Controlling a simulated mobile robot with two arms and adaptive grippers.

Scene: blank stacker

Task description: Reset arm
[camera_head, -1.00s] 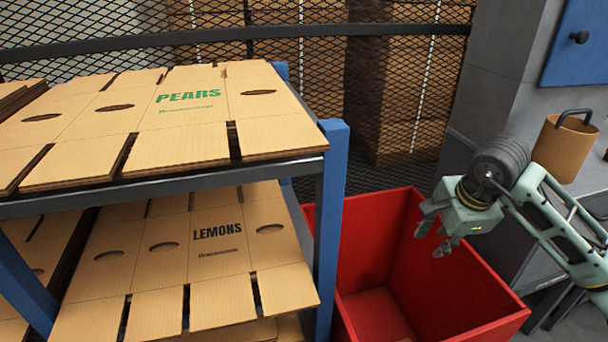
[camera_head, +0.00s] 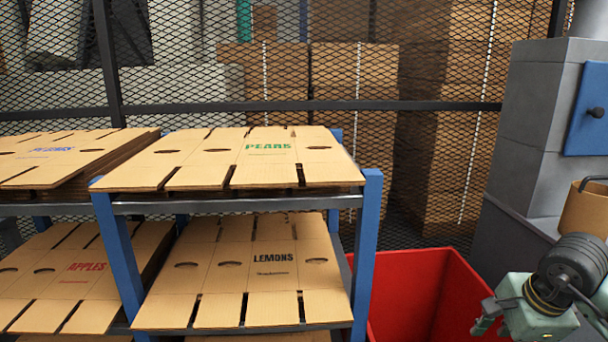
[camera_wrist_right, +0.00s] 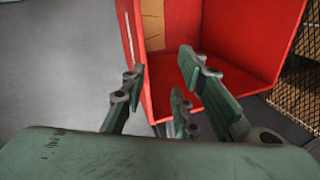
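My right gripper (camera_head: 486,316) is at the lower right of the head view, over the near right side of the red bin (camera_head: 408,290). In the right wrist view its green fingers (camera_wrist_right: 165,80) are spread apart with nothing between them. The red bin (camera_wrist_right: 230,38) lies beyond the fingers there, with a piece of cardboard (camera_wrist_right: 152,25) inside. My left gripper is not in view.
A blue-post rack (camera_head: 365,250) holds flat box blanks: PEARS (camera_head: 268,160) above, LEMONS (camera_head: 240,265) below, APPLES (camera_head: 70,280) at lower left. A mesh fence (camera_head: 340,107) stands behind. A brown container (camera_head: 585,212) stands at right by a grey cabinet (camera_head: 550,110).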

